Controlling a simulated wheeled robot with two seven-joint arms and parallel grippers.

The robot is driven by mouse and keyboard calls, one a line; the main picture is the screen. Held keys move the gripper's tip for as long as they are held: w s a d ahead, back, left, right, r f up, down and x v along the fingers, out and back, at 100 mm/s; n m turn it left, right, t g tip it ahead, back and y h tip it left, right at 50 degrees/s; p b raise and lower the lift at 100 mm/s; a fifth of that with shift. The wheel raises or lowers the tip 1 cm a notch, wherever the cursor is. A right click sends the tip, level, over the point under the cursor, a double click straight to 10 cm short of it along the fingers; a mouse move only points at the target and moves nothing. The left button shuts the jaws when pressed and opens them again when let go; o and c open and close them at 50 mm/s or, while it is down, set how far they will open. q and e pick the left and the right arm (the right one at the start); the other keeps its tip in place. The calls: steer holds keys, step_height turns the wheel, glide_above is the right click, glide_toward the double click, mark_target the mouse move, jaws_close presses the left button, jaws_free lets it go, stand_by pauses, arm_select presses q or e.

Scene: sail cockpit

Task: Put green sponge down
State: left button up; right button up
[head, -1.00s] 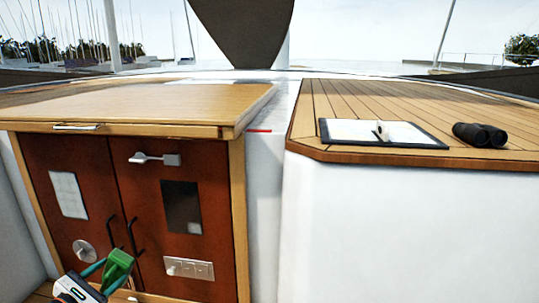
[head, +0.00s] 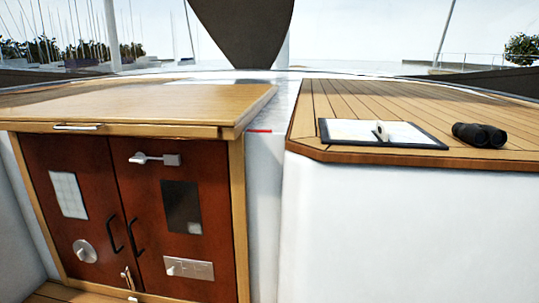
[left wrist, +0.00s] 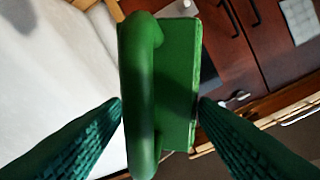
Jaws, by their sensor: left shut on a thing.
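The green sponge (left wrist: 180,65) fills the middle of the left wrist view, with a thick rounded green bar, like a handle, along its left side. My left gripper (left wrist: 160,105) is shut on it, with one dark green ribbed finger against each side. Behind the sponge are a pale surface on the left and red-brown cabinet doors on the right. Whether the sponge touches anything below cannot be told. Neither the sponge nor my left gripper shows in the head view. My right gripper is not in view.
A wooden cabinet top (head: 130,100) on the left is bare, above red-brown doors (head: 80,180) with handles and latches. On the right, a teak-planked deck (head: 330,95) holds a clipboard (head: 345,132) and black binoculars (head: 480,134). A white wall (head: 400,230) drops below it.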

arm_select(q)
steer(key=d+y, duration=0.1)
steer(key=s+d+n+y, duration=0.1)
steer(key=d, duration=0.1)
steer(key=s+d+n+y, duration=0.1)
steer(key=shift+s+d+r, duration=0.15)
steer(key=shift+s+r, duration=0.05)
steer(key=shift+r, duration=0.1)
